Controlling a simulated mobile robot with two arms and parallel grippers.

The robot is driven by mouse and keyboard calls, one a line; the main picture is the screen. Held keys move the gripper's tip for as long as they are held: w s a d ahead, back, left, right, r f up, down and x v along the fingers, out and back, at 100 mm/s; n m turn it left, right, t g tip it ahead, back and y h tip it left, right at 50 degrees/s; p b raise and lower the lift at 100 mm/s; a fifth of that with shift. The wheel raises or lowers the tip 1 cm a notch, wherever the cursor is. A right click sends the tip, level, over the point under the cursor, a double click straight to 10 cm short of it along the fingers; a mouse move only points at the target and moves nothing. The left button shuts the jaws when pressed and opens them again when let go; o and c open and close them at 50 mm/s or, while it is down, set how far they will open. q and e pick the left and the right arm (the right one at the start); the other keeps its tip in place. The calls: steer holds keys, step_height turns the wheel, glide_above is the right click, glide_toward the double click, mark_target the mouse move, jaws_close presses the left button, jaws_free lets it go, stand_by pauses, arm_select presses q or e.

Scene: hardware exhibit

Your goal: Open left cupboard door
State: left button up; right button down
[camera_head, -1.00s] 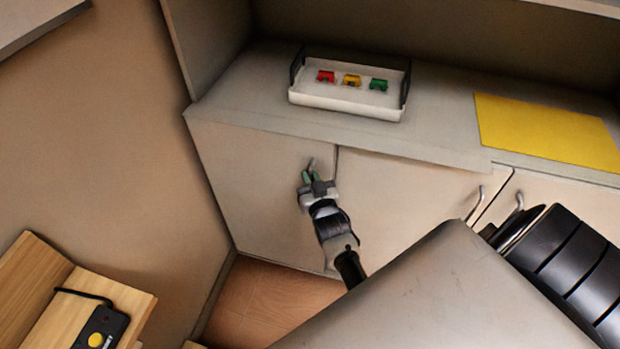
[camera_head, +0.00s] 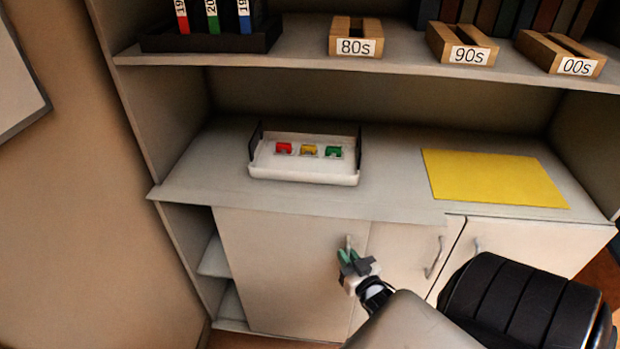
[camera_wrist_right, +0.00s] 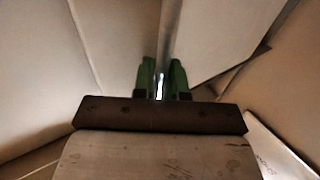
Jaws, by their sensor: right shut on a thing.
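The left cupboard door (camera_head: 285,275) is a pale panel standing to the right of the cabinet's left side. An open gap (camera_head: 213,262) along its left edge shows inner shelves. Its right part overlaps the neighbouring door (camera_head: 395,255). My right gripper (camera_head: 347,256) is shut on the left door's handle (camera_head: 348,241), near the door's upper right. In the right wrist view its green fingers (camera_wrist_right: 161,80) stand on either side of the bright handle (camera_wrist_right: 160,86). My left gripper is not in view.
On the counter above stand a white tray (camera_head: 300,174) with red, yellow and green pieces and a yellow mat (camera_head: 495,180). A higher shelf (camera_head: 300,63) holds labelled wooden boxes. A wall (camera_head: 70,200) bounds the left side.

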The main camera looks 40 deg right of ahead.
steer(key=s+d, duration=1)
steer(key=s, duration=0.2)
steer(key=shift+d, duration=0.15)
steer(key=shift+s, duration=0.1)
steer(key=c, duration=1.5)
jaws_free()
steer(key=shift+o, duration=0.2)
steer(key=b+v, duration=0.1)
steer(key=v, duration=0.9)
steer(key=shift+s, duration=0.4)
